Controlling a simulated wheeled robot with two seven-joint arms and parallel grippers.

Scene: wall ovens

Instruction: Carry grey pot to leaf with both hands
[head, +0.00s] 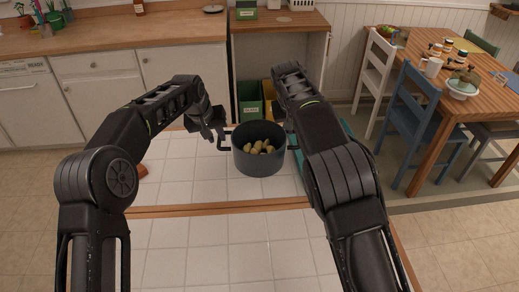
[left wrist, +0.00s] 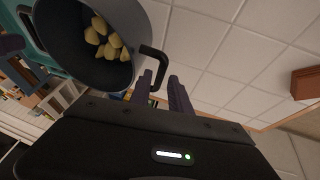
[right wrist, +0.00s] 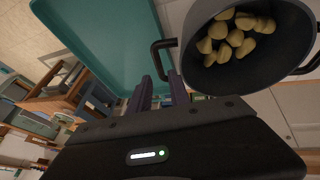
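The grey pot (head: 259,162) stands upright on a white tiled worktop (head: 190,175), with several yellowish lumps inside. It also shows in the left wrist view (left wrist: 70,55) and the right wrist view (right wrist: 285,60). My left gripper (left wrist: 161,85) is open, with its fingers apart on either side of the pot's dark left handle (left wrist: 158,62). My right gripper (right wrist: 160,85) is open, with the other handle (right wrist: 157,52) reaching between its fingertips. In the head view my right arm hides most of the right gripper. I cannot tell which surface is the leaf.
A teal tray (right wrist: 125,45) lies right of the pot, partly behind my right arm. A wooden strip (head: 170,211) separates the pot's tiles from a clear nearer tiled area (head: 210,250). A dining table (head: 478,85) with chairs stands at the right; counters line the back.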

